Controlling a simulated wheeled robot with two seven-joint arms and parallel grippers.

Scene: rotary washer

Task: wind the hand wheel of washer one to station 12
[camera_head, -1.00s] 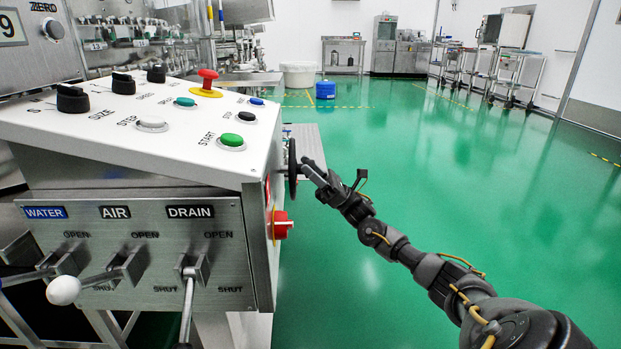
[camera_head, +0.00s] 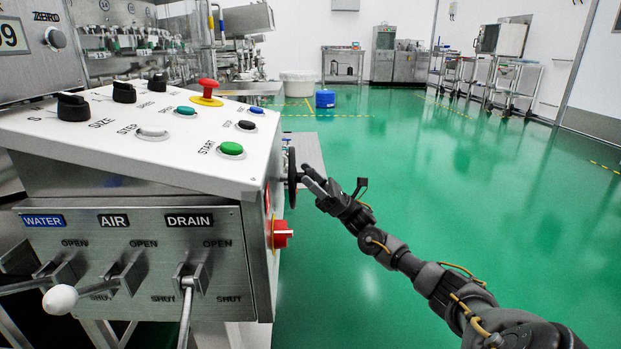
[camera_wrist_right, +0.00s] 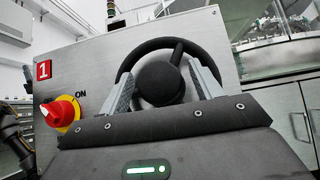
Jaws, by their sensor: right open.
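The hand wheel (camera_head: 292,178) is a dark wheel on the right side of the washer's control cabinet, seen nearly edge-on in the head view. In the right wrist view the wheel (camera_wrist_right: 137,52) shows its rim, one spoke and a black hub. A red plate with a white 1 (camera_wrist_right: 43,70) is beside it. My right gripper (camera_head: 312,182) is at the wheel. In the wrist view its two fingers (camera_wrist_right: 163,90) are spread, one each side of the hub, overlapping the rim; contact is unclear. My left gripper is out of view.
A red rotary switch (camera_head: 281,234) sticks out below the wheel; it also shows in the wrist view (camera_wrist_right: 60,113). The sloped panel (camera_head: 110,140) carries knobs and buttons, with valve levers below. Green floor (camera_head: 450,200) is clear to the right.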

